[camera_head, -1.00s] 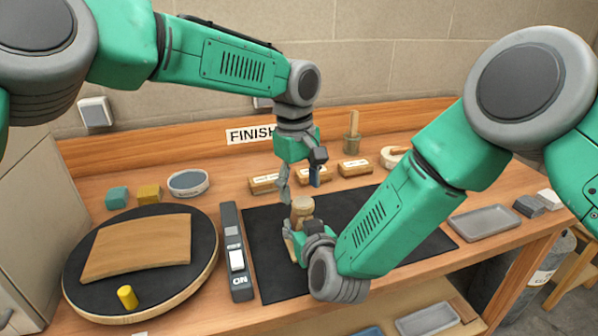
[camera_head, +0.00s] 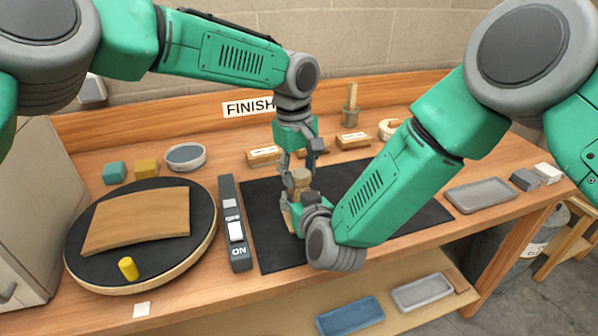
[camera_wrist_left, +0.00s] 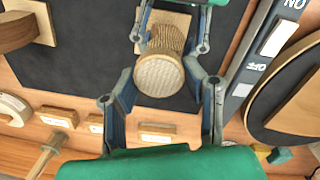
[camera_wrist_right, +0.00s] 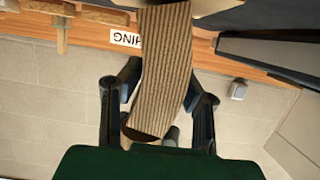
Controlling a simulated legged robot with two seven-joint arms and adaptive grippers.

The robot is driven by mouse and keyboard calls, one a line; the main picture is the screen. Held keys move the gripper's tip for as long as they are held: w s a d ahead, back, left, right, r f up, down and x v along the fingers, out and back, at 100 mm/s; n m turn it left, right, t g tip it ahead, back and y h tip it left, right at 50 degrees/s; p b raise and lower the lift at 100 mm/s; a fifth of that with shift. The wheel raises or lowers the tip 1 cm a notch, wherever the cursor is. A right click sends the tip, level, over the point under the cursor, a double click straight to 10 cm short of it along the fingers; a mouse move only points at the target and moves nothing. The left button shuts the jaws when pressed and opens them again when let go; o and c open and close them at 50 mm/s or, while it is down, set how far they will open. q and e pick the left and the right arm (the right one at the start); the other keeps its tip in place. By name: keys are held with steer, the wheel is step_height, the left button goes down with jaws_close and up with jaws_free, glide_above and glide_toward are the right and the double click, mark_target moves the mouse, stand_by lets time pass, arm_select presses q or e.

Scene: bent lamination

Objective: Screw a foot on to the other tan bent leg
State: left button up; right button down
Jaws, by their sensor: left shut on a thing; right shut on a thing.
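A round tan foot (camera_head: 301,178) sits at the top of the tan bent leg (camera_head: 287,212) over the black mat. My left gripper (camera_head: 300,172) comes down from above and is shut on the foot. The left wrist view shows the foot's round textured end (camera_wrist_left: 160,75) between the fingers. My right gripper (camera_wrist_right: 162,100) is shut on the leg, whose striped curved face (camera_wrist_right: 163,65) fills the middle of the right wrist view. In the head view my right arm hides most of the leg. The joint between foot and leg is not clear.
A black mat (camera_head: 272,245) lies under the work. A grey switch strip (camera_head: 233,215) and a turntable (camera_head: 80,270) with a curved tan panel (camera_head: 140,218) stand at left. A grey tray (camera_head: 480,194) lies right. Another tan curved piece (camera_wrist_left: 22,28) shows in the left wrist view.

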arm_select(q)
steer(key=m, duration=0.6)
steer(key=shift+m, duration=0.4)
arm_select(e)
steer(key=shift+w+d, duration=0.1)
arm_select(q)
steer(key=m, duration=0.4)
steer(key=shift+w, duration=0.1)
steer(key=m, duration=1.5)
steer(key=shift+w, duration=0.1)
steer(key=o, duration=1.1)
steer(key=shift+o, duration=1.3)
steer(key=shift+d, duration=0.1)
